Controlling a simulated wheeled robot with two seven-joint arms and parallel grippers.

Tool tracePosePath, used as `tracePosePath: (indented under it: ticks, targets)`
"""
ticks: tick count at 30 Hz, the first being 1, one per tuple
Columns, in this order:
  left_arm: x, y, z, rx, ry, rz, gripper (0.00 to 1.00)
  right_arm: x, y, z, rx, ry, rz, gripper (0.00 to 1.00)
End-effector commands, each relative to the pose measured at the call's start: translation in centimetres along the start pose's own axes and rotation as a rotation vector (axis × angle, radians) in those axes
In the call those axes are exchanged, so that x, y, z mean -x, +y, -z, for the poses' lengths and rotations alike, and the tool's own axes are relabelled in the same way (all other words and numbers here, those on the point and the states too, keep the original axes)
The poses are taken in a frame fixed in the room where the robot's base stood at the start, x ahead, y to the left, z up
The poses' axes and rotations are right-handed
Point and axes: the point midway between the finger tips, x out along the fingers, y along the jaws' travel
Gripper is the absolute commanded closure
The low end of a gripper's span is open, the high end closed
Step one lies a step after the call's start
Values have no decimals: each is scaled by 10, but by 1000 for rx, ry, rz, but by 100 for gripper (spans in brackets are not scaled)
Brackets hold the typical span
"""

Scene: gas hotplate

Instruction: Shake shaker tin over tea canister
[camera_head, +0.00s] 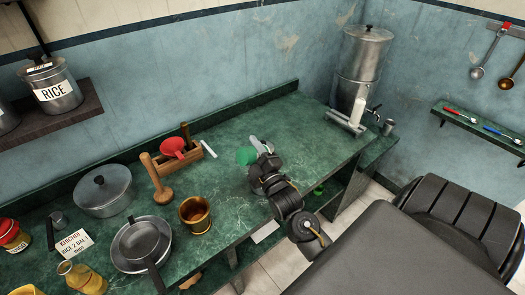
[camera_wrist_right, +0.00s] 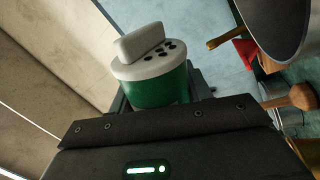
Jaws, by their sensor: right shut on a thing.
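The shaker tin (camera_wrist_right: 155,82) is green with a white top that has several dark holes and a raised white flap. My right gripper (camera_wrist_right: 155,104) is shut on it. In the head view the tin's green body (camera_head: 246,155) shows at the end of my right gripper (camera_head: 256,158), above the green counter; its exact tilt and height are hard to tell. No canister marked as tea can be made out. A lidded metal canister labelled RICE (camera_head: 56,92) stands on the wall shelf at left. My left gripper is not in view.
A metal urn (camera_head: 358,75) stands at the back right. The counter's back middle is clear.

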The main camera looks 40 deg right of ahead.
Motion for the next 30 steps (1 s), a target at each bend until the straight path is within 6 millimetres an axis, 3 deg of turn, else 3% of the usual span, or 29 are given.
tracePosePath:
  ticks: [10, 20, 30]
  targets:
    - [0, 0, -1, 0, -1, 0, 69, -19, -4, 1, 0, 2, -2, 77]
    - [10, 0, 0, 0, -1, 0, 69, 2, 2, 1, 1, 2, -1, 77]
    - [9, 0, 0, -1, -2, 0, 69, -18, -4, 1, 1, 1, -1, 77]
